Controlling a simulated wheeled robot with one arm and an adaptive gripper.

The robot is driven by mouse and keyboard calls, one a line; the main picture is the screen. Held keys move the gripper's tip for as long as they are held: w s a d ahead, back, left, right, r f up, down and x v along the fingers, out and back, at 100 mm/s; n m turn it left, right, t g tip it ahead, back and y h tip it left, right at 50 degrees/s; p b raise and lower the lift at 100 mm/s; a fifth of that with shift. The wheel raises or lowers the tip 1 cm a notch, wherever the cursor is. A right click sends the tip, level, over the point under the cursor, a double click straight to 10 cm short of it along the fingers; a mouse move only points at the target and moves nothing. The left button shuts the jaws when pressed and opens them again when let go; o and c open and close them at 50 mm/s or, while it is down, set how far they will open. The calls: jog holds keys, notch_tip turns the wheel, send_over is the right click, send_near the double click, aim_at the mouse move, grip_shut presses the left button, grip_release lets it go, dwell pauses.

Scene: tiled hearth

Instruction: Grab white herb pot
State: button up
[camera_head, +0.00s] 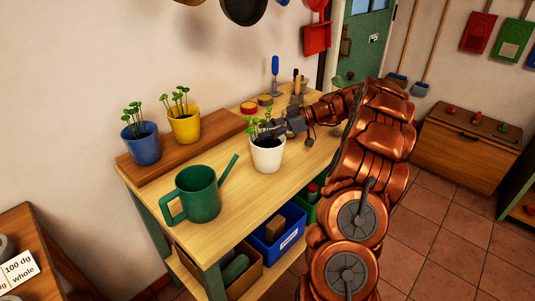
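The white herb pot (267,157) stands upright on the wooden workbench, with green seedlings rising from dark soil. My gripper (289,137) is at the pot's upper right. Its dark fingers look spread apart: one reaches left over the soil among the seedlings, the other hangs to the right of the pot, outside it. The gripper appears open, with nothing held between the fingers. I cannot tell whether a finger touches the rim or the seedlings.
A green watering can (198,196) stands front left of the pot, its spout pointing toward it. Blue (142,150) and yellow (185,128) herb pots stand on a raised board (190,143) behind. Hand tools stand farther back. A blue bin (277,240) is on the shelf below.

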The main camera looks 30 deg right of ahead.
grip_shut()
dwell(0.7)
